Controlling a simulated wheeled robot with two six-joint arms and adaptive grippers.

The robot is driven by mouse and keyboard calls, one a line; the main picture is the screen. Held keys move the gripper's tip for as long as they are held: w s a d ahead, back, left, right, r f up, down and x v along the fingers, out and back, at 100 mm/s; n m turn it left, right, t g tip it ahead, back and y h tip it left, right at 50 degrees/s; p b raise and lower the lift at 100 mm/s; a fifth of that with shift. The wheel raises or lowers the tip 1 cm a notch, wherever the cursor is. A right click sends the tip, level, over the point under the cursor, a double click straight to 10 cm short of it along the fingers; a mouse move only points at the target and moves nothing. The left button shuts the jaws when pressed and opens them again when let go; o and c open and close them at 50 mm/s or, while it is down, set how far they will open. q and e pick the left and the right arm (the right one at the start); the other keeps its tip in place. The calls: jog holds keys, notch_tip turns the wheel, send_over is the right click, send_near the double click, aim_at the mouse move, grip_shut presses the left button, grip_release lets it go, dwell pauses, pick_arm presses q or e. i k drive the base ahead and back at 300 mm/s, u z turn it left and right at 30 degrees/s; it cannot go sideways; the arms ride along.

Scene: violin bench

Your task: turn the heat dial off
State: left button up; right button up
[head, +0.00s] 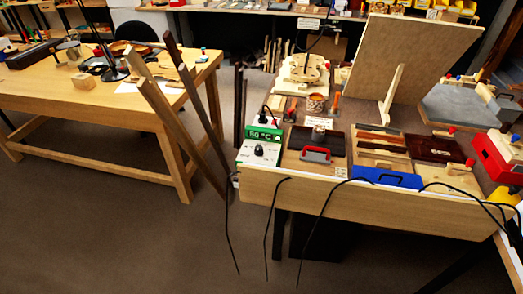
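The heat dial (259,152) is a small dark knob on the white front of a control box (246,156) at the left front corner of the right-hand bench. A green display (263,133) above the dial shows a reading that looks like 50 °C. The dial's pointer and markings are too small to read. Neither my left nor my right gripper is in view.
The bench (390,203) holds a red-handled tool (316,155), a blue case (388,177), wood strips and a violin body (304,70). A leaning board (410,60) stands behind. Cables hang over the front edge. Planks (165,110) lean left. Open floor lies in front.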

aim_at(259, 151)
jog(key=k, duration=0.55)
jog(key=z, duration=0.6)
jog(key=i, duration=1.8)
jog(key=u, duration=0.9)
